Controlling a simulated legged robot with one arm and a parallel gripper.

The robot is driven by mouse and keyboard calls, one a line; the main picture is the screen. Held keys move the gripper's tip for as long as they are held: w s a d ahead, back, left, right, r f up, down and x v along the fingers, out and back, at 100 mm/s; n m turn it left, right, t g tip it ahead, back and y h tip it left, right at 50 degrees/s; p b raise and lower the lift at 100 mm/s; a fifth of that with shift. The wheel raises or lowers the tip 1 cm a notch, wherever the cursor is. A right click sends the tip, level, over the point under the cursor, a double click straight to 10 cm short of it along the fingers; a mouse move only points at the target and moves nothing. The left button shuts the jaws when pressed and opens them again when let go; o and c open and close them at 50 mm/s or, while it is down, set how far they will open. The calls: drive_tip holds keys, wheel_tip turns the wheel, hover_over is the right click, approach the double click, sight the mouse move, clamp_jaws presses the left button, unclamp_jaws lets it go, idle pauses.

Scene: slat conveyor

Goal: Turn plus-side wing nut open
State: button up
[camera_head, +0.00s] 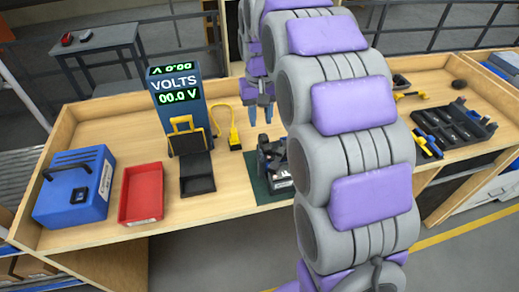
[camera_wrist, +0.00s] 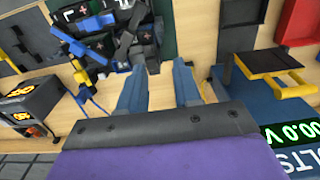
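My gripper (camera_head: 261,112) hangs above the bench, behind my purple and grey arm, with its blue fingers pointing down. In the wrist view my gripper (camera_wrist: 159,67) has its two blue fingers apart and nothing between them. A dark battery-like fixture (camera_head: 275,165) stands on a green mat (camera_head: 261,188), partly hidden by my arm. The fixture also shows at the top of the wrist view (camera_wrist: 118,40), with plus-like marks and blue parts nearby. The gripper is apart from it. I cannot pick out the plus-side wing nut for certain.
A volt display (camera_head: 177,95) reading 00.0 stands behind a black-and-yellow holder (camera_head: 194,165). A yellow device (camera_head: 234,138) with a cable lies beside it. A red tray (camera_head: 141,194) and blue case (camera_head: 76,190) sit left; a black tool tray (camera_head: 455,128) lies right.

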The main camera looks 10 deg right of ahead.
sight(260, 151)
wheel_tip(260, 151, down, 13)
drive_tip(key=shift+r+b, duration=0.1)
drive_tip(key=shift+b, duration=1.15)
clamp_jaws()
